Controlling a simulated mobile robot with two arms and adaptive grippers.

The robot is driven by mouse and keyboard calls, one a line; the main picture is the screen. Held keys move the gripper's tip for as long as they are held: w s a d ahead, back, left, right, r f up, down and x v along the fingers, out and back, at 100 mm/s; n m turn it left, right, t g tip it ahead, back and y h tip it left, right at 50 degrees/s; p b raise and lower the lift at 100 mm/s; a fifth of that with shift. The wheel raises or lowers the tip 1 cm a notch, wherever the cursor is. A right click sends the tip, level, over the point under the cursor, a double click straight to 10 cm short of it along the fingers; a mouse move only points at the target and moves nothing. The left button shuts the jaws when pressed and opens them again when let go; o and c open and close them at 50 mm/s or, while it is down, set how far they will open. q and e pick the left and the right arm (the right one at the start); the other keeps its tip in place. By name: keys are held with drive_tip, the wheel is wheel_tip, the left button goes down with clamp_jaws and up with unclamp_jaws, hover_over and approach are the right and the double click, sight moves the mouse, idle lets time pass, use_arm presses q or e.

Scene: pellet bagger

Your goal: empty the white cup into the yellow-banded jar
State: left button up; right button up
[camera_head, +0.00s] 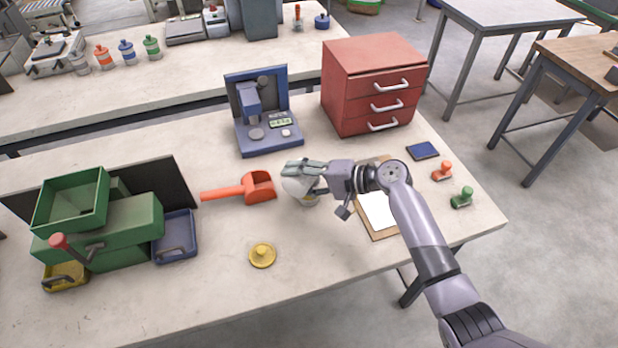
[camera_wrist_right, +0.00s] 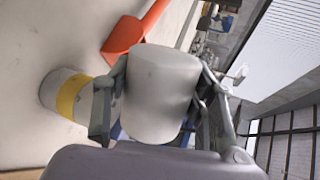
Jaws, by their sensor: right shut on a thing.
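My right gripper (camera_head: 303,170) is shut on the white cup (camera_head: 294,187), near the middle of the table. In the right wrist view, the cup (camera_wrist_right: 162,93) sits between the two fingers. Its axis runs across that of the jar, so it looks tipped well over. Its mouth and contents cannot be made out. The yellow-banded jar (camera_wrist_right: 72,96) stands on the table close beside the cup in the wrist view. In the head view the jar is mostly hidden beneath the cup and gripper. My left gripper is out of view.
An orange scoop (camera_head: 243,189) lies left of the cup. A yellow knobbed lid (camera_head: 262,256) lies in front. A blue instrument (camera_head: 266,135) and red drawer unit (camera_head: 370,85) stand behind. A clipboard (camera_head: 378,212) lies under my right arm.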

drive_tip(key=shift+w+r, duration=0.1)
drive_tip(key=shift+r, duration=0.1)
drive_tip(key=shift+w+d+m, duration=0.1)
drive_tip(key=shift+m, duration=0.3)
drive_tip(key=shift+r+y, duration=0.1)
drive_tip(key=shift+y, duration=0.2)
drive_tip(key=shift+w+g, duration=0.1)
drive_tip(key=shift+g, duration=0.2)
drive_tip(key=shift+r+m, duration=0.15)
drive_tip(key=shift+m, duration=0.15)
drive_tip(key=shift+w+d+p, duration=0.1)
drive_tip(key=shift+p, duration=0.2)
drive_tip(key=shift+r+m, duration=0.1)
drive_tip(key=shift+m, duration=0.2)
drive_tip(key=shift+w+d+r+m+g+y, duration=0.2)
drive_tip(key=shift+w+m+g+y, duration=0.2)
drive_tip(key=shift+m+y, duration=0.15)
idle(0.8)
